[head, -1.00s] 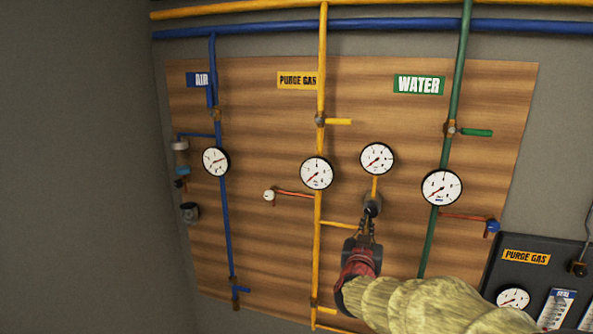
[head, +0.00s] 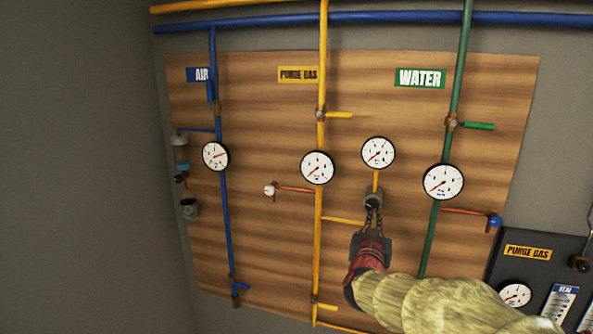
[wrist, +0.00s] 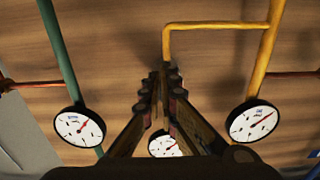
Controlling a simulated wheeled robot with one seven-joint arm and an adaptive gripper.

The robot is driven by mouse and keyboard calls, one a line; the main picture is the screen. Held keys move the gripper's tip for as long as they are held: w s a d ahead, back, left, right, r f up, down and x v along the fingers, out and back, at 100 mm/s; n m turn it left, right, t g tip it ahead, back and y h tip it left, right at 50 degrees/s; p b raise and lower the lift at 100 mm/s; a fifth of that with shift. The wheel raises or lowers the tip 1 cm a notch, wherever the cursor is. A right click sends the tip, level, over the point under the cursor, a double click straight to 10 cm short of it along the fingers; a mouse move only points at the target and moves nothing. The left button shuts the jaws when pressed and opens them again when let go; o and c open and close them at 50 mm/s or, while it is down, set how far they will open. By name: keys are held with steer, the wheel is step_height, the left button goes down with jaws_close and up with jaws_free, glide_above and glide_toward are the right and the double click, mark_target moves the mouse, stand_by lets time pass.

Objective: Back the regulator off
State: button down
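The regulator (head: 373,198) is a small dark grey fitting on a yellow branch pipe, below a small round white gauge (head: 378,152). My gripper (head: 373,217) is just below the regulator, its two dark fingers pointing up at the regulator's lower end. The fingers stand a little apart. In the wrist view my gripper (wrist: 162,82) shows a narrow gap between its fingers, with a white gauge (wrist: 165,145) behind them. The fingers hide most of the regulator there, and I cannot tell whether they touch it.
The yellow purge gas pipe (head: 320,240) with its larger gauge (head: 317,167) runs on the left. The green water pipe (head: 430,240) and its gauge (head: 443,182) are on the right. A dark panel (head: 535,275) stands at lower right.

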steer(key=shift+d+r, duration=0.2)
steer(key=shift+d, duration=0.05)
steer(key=v, duration=0.2)
steer(key=f+b+v, duration=0.1)
steer(key=v, duration=0.2)
steer(key=shift+s+f, duration=0.2)
steer(key=shift+s, duration=0.05)
stand_by(0.4)
steer(key=w+p, duration=0.4)
steer(key=w, duration=0.2)
steer(key=shift+a+r, duration=0.1)
steer(key=shift+a, duration=0.05)
stand_by(0.7)
